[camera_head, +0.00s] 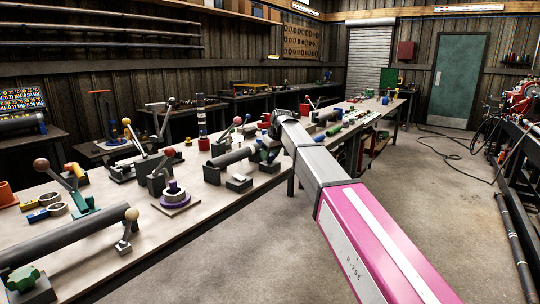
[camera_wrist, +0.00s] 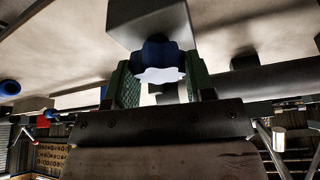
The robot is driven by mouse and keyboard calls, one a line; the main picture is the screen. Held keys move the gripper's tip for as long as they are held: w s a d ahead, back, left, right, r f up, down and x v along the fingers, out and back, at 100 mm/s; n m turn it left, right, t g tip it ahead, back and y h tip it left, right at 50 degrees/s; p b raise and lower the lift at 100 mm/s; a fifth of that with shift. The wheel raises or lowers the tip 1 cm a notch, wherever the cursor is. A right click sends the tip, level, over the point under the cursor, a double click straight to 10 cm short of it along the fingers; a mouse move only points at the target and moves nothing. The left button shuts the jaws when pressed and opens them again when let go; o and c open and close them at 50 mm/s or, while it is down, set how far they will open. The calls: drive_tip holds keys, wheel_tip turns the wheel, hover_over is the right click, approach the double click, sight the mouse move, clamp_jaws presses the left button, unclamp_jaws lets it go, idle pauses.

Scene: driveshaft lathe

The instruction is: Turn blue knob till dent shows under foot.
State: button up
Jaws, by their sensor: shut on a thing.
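In the wrist view the blue knob (camera_wrist: 160,54) has a lobed rim and a bright, nearly white end face. It sits against a grey block (camera_wrist: 150,18). My gripper (camera_wrist: 159,66) has its green-padded fingers on both sides of the knob and is shut on it. A dark grey shaft (camera_wrist: 262,79) runs off to the right of the knob. In the head view my arm reaches to the workbench, and its own links largely hide the gripper and the knob. I cannot make out a dent or the foot over it.
The long workbench (camera_head: 120,262) carries several shaft fixtures with ball-ended levers. A grey shaft (camera_head: 65,240) lies at the near left, with a green knob (camera_head: 27,279) by its end. A purple ring part (camera_head: 174,195) stands near the front edge.

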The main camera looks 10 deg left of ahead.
drive_tip(key=shift+m, duration=0.7)
drive_tip(key=o, duration=0.9)
drive_tip(key=shift+r, duration=0.1)
drive_tip(key=v, duration=1)
drive_tip(key=shift+s+r, duration=0.3)
